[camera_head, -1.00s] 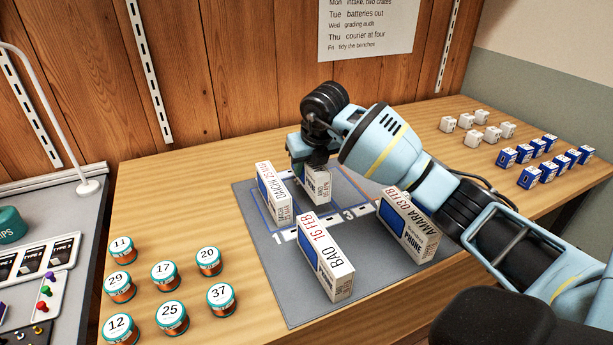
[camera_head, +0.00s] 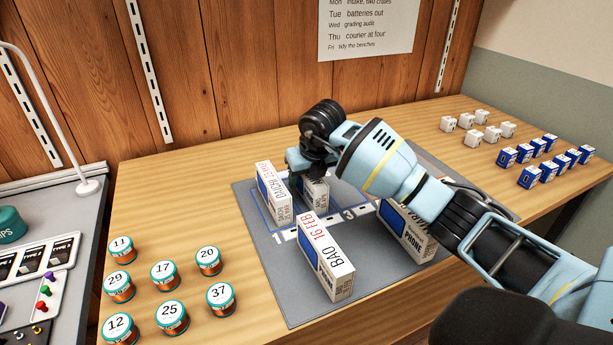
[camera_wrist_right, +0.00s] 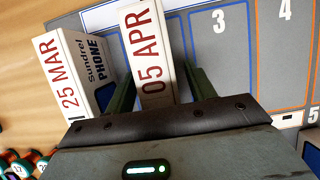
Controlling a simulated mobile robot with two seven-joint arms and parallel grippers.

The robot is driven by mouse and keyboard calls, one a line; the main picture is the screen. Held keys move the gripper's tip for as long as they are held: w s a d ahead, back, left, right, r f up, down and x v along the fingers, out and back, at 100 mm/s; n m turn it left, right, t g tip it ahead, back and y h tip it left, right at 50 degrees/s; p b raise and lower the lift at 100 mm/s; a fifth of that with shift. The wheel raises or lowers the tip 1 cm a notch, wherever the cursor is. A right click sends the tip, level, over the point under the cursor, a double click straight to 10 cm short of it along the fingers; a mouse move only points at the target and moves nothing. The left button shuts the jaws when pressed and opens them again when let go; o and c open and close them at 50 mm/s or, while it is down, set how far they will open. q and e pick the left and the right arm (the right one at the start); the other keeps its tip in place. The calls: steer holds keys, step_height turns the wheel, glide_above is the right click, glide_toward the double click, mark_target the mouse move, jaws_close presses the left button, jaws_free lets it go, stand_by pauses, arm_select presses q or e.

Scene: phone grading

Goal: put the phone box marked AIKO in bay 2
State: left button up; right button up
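A white phone box marked 05 APR (camera_wrist_right: 150,48) is between the fingers of my right gripper (camera_wrist_right: 160,80). Its name is hidden, so I cannot read AIKO. In the head view this box (camera_head: 316,192) is upright behind the BAO box, with my right gripper (camera_head: 307,172) over its far end. It is at bay 2, between the DAICHI 25 MAR box (camera_head: 275,196) in bay 1 and bay 3 (camera_wrist_right: 222,55). I cannot tell whether its base touches the mat. My left gripper is not in view.
The BAO 16 FEB box (camera_head: 327,262) and the AMARA box (camera_head: 408,232) stand on the near part of the grey mat (camera_head: 290,305). Bays 3 and 4 (camera_wrist_right: 284,50) look empty.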

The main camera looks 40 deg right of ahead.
steer(key=shift+r, duration=0.1)
steer(key=p+v, duration=0.1)
steer(key=v, duration=1.1)
steer(key=shift+r, duration=0.1)
